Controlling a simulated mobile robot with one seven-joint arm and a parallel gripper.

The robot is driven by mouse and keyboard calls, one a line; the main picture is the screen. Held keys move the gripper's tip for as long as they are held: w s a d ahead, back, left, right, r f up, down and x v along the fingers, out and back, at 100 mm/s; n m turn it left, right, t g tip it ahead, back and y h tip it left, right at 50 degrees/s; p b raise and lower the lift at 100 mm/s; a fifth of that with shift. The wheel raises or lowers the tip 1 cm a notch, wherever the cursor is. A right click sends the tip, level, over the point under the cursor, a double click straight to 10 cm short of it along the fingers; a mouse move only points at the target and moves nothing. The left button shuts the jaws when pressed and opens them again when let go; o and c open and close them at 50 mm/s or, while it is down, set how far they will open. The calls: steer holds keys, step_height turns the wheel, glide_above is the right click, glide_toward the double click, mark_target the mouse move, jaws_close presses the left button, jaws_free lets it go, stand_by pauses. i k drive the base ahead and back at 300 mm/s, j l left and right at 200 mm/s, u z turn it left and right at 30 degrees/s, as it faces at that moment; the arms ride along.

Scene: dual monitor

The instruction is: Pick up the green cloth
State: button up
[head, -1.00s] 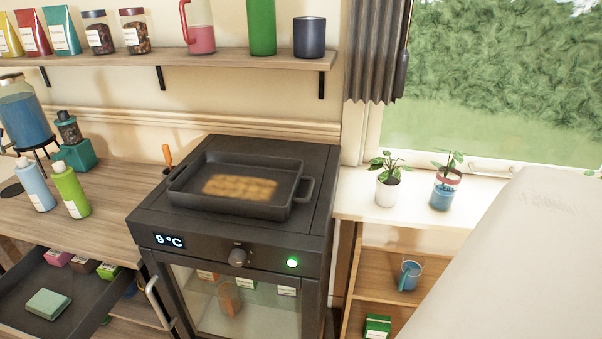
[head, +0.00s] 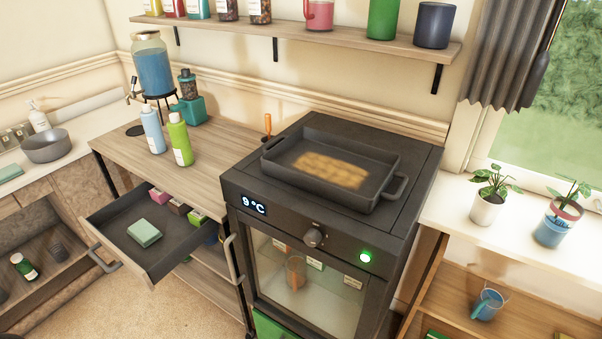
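A pale green folded block (head: 144,232), cloth or sponge, lies flat in the open dark drawer (head: 119,243) under the wooden counter, at the lower left of the head view. I cannot tell for sure which it is. A second flat, greenish piece (head: 10,173) lies on the light counter at the far left edge and also looks like a folded cloth. My gripper is not in the head view, so its state is hidden.
Small pink, brown and green boxes (head: 178,206) sit at the drawer's back right. The oven (head: 310,240) with a baking dish (head: 333,205) stands right of the drawer. Two bottles (head: 180,140) stand on the counter above. Floor (head: 150,305) before the drawer is clear.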

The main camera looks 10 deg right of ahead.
mark_target(145, 233)
steer(key=i+j+u, duration=0.15)
steer(key=i+j, duration=0.4)
steer(key=i+j+u, duration=0.2)
steer(key=i+j, duration=0.2)
steer(key=i, duration=0.3)
